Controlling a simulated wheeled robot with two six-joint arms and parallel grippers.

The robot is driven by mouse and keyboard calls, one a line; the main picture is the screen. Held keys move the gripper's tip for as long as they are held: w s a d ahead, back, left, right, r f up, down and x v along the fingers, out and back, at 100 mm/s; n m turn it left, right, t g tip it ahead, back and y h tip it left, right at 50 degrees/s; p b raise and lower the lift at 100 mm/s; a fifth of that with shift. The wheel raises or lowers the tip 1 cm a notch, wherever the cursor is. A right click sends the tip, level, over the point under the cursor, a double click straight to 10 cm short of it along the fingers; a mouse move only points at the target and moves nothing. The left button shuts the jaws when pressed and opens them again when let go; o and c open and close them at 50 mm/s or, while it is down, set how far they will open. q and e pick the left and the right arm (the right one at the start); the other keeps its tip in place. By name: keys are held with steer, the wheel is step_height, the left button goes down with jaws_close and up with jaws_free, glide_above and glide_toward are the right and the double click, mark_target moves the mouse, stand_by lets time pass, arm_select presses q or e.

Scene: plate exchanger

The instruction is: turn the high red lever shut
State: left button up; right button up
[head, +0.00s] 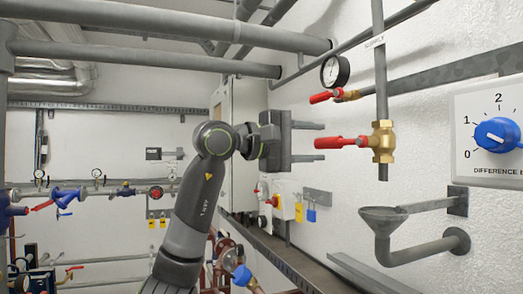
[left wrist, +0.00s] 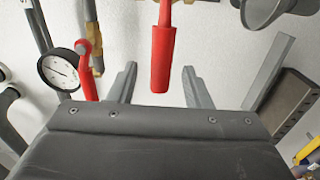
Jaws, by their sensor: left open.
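A red lever (head: 338,142) sticks out horizontally to the left from a brass valve (head: 382,141) on a vertical grey pipe, across the pipe's line. A smaller red lever (head: 324,97) sits above it beside a round gauge (head: 335,70). My left gripper (head: 320,141) is open, its two fingers one above the other, pointing right at the larger lever. In the left wrist view the larger lever's end (left wrist: 163,60) lies between the fingers, clear of both. The smaller lever (left wrist: 88,70) is outside them, beside the gauge (left wrist: 60,70). My right gripper is out of view.
A grey funnel drain (head: 384,215) is mounted on the wall below the valve. A blue dial (head: 497,134) is at the right. Thick grey pipes (head: 150,55) run overhead. A ledge (head: 275,250) runs below my arm.

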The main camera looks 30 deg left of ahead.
arm_select(q)
steer(key=b+v, duration=0.5)
steer(key=v, duration=0.8)
steer(key=shift+s+a, duration=0.25)
steer(key=shift+s, duration=0.05)
